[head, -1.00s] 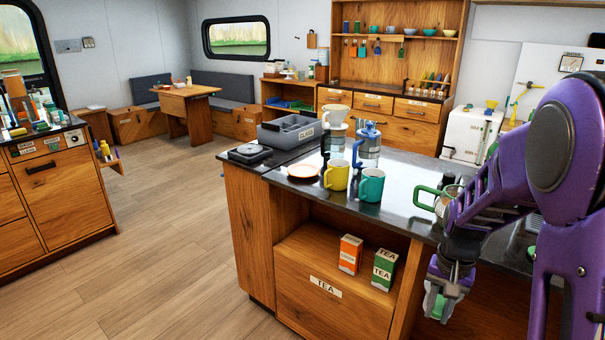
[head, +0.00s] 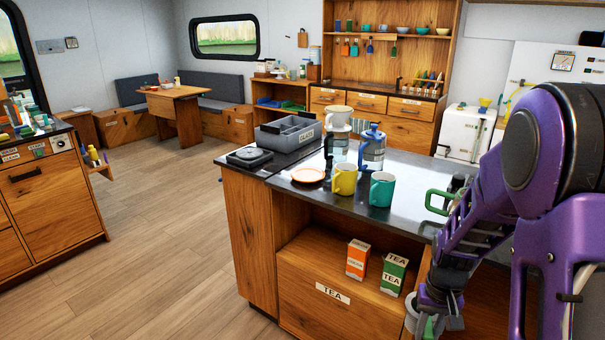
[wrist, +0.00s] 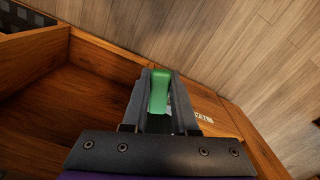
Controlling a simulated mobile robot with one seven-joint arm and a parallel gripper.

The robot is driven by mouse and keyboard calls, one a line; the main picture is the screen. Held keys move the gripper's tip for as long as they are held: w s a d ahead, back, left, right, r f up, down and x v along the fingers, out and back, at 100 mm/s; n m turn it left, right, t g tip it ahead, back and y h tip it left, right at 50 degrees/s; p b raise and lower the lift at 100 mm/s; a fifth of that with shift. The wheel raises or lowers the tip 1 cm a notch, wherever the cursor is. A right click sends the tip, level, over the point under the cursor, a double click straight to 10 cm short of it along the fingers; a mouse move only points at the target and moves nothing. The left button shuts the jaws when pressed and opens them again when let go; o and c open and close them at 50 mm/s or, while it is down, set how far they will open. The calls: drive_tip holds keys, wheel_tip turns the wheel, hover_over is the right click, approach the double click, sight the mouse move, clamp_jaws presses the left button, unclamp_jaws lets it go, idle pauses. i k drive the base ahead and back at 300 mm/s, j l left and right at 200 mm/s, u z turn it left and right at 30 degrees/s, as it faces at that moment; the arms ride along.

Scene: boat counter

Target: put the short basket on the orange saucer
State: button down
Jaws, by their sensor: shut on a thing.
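My gripper (head: 437,320) hangs low in front of the counter at the right, below the counter top. It is shut on a green handle, seen between the fingers in the wrist view (wrist: 159,92). A pale rounded part (head: 411,312) shows beside the fingers in the head view. This held thing seems to be the short basket, but its body is mostly hidden. The gripper is well right of the saucer and lower than it.
A yellow mug (head: 344,179) and a teal mug (head: 382,189) stand right of the saucer, with a blue-topped press (head: 372,148) behind. A grey caddy (head: 290,132) stands behind the saucer. Orange (head: 357,259) and green (head: 394,274) tea boxes stand on the shelf below.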

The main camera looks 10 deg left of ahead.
sight(304, 176)
drive_tip(key=i+j+z, duration=0.1)
drive_tip(key=j, duration=0.6)
drive_tip(key=i+j, duration=0.15)
drive_tip(key=j, duration=0.55)
drive_tip(key=i+j+z, duration=0.15)
drive_tip(key=j, duration=0.55)
